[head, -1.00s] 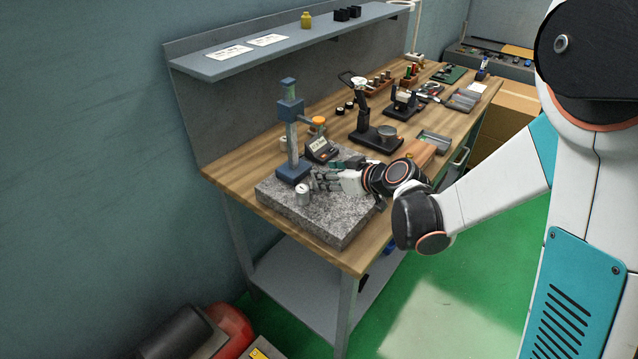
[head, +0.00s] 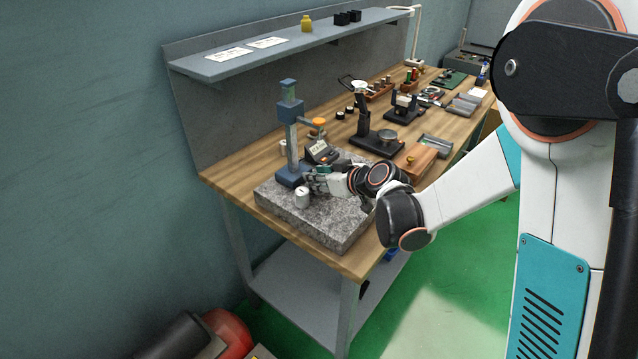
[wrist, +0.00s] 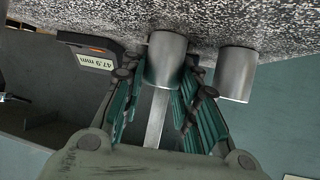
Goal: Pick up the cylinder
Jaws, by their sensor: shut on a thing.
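My gripper (wrist: 164,88) is shut on a grey metal cylinder (wrist: 166,57), with a green-padded finger on each side of it in the wrist view. The cylinder's far end is against or very near the speckled granite block (wrist: 220,22); I cannot tell whether they touch. A second, similar cylinder (wrist: 237,74) stands on the granite just right of the gripper in the wrist view. In the head view this second cylinder (head: 302,198) is near the block's front left, and my gripper (head: 314,182) is low over the block. The held cylinder is largely hidden there.
A blue gauge stand (head: 291,135) rises close behind my gripper. A digital readout (head: 321,152) is beside it, also in the wrist view (wrist: 97,58). A black stand (head: 376,141) and a wooden box (head: 415,161) are to the right. The granite's front is clear.

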